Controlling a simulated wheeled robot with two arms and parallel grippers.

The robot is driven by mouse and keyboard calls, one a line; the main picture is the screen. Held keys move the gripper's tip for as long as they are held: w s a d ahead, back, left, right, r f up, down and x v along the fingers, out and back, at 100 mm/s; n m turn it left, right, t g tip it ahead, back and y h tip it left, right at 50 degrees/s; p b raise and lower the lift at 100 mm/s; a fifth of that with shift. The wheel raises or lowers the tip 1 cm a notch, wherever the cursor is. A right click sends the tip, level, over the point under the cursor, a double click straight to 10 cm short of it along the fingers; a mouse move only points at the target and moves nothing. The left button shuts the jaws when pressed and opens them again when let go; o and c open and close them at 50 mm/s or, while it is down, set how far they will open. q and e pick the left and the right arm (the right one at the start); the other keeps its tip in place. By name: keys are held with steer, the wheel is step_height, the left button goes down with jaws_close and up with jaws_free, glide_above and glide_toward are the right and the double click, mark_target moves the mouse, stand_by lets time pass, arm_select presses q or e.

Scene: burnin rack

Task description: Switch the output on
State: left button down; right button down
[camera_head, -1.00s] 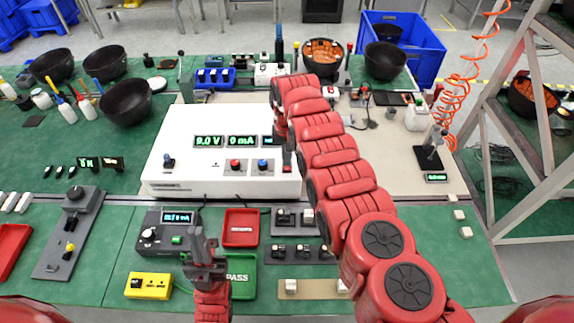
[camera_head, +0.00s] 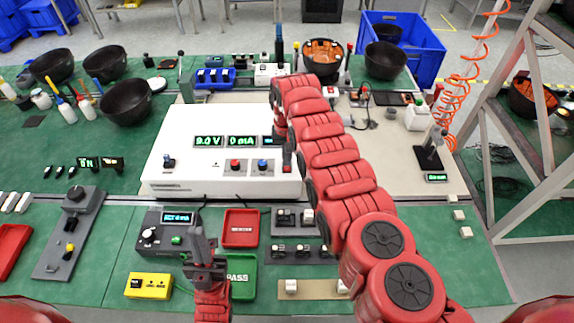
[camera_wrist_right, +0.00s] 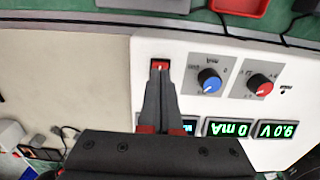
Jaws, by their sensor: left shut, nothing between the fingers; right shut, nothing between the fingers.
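The white power supply (camera_head: 185,180) stands in the middle of the bench. Its green displays (camera_head: 225,141) read 9.0 V and 0 mA. In the right wrist view it appears upside down, with a red switch (camera_wrist_right: 160,64) beside the blue knob (camera_wrist_right: 209,80) and red knob (camera_wrist_right: 260,85). My right gripper (camera_wrist_right: 160,75) is shut and empty, its fingertips at the red switch and covering part of it; I cannot tell whether they touch. In the head view the right gripper (camera_head: 287,163) is at the supply's front right. My left gripper (camera_head: 198,232) is shut and empty over the front of the bench.
Near my left gripper are a dark meter box (camera_head: 165,232), a yellow box (camera_head: 148,286), a red tray (camera_head: 241,228) and a green PASS tray (camera_head: 242,285). Small modules (camera_head: 293,220) lie right of the trays. Black bowls (camera_head: 126,102) stand at the back left.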

mark_target(287, 169)
steer(key=shift+f+b, duration=0.9)
steer(key=shift+f, duration=0.05)
stand_by(0.6)
steer(key=shift+r, duration=0.15)
step_height(287, 169, up, 3)
steer(key=p, duration=0.2)
steer(key=shift+p, duration=0.4)
step_height(287, 169, up, 2)
steer(key=shift+p, duration=0.7)
steer(key=shift+r+p, duration=0.3)
steer(key=shift+r, duration=0.65)
steer(key=shift+f, duration=0.1)
